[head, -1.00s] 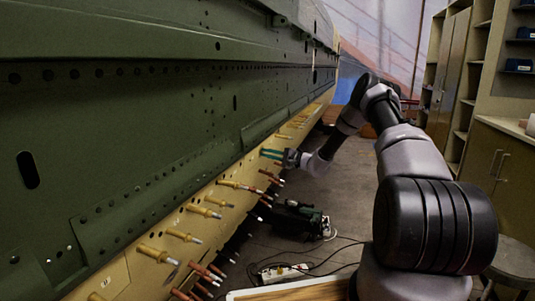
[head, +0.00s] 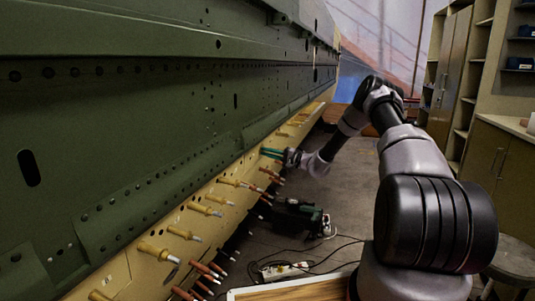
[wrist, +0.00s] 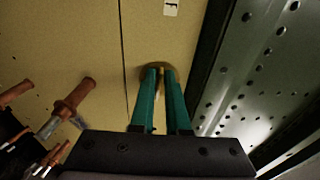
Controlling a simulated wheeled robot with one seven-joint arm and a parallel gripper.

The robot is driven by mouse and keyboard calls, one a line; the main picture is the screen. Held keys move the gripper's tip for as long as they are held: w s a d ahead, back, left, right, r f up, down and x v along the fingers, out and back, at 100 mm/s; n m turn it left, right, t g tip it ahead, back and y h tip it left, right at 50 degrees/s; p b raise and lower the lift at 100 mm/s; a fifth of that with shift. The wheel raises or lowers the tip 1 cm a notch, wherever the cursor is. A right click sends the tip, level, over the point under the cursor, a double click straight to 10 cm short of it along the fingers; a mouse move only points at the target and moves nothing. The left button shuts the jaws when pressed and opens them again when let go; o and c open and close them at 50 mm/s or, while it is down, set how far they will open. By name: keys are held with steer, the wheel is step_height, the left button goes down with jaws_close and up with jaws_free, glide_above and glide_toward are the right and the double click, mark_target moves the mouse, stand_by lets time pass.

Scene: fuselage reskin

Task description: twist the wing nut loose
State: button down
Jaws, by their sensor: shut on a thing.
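The wing nut (wrist: 158,70) is a small brass-coloured piece against the yellow skin panel (wrist: 70,35). It shows only in part in the wrist view, at the tips of my gripper's teal fingers. My gripper (wrist: 161,76) is shut on it, with one finger on each side. In the head view my gripper (head: 265,152) reaches the yellow strip below the green fuselage from the right. The wing nut is too small to make out there.
Several yellow and red-tipped pins (head: 183,234) stick out of the yellow strip nearer to me. A copper-coloured pin (wrist: 72,102) stands left of my fingers. A dark rail with holes (wrist: 225,75) lies to their right. A power strip (head: 285,271) and cables lie on the floor.

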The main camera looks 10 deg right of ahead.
steer(key=c, duration=0.9)
jaws_free()
steer(key=shift+w+d, duration=0.1)
steer(key=shift+w, duration=0.05)
steer(key=v, duration=1)
steer(key=shift+s+d, duration=0.25)
steer(key=shift+d, duration=0.05)
steer(key=s+a+r+n+g+h, duration=0.3)
steer(key=s+a+r+g, duration=0.2)
steer(key=s+r, duration=0.45)
steer(key=s+a+r+n+g+h, duration=0.2)
steer(key=s+a+r+g, duration=0.3)
steer(key=s+r, duration=0.45)
steer(key=s+d+r+t+h, duration=0.2)
steer(key=s+r+h, duration=0.1)
steer(key=s, duration=0.5)
steer(key=s+d+r+m+t+h, duration=0.1)
steer(key=s+r, duration=0.3)
steer(key=s, duration=0.5)
steer(key=s+d+r+m+t+h, duration=0.1)
steer(key=s+d+r+t+h, duration=0.2)
steer(key=s, duration=0.6)
steer(key=shift+r+h, duration=0.8)
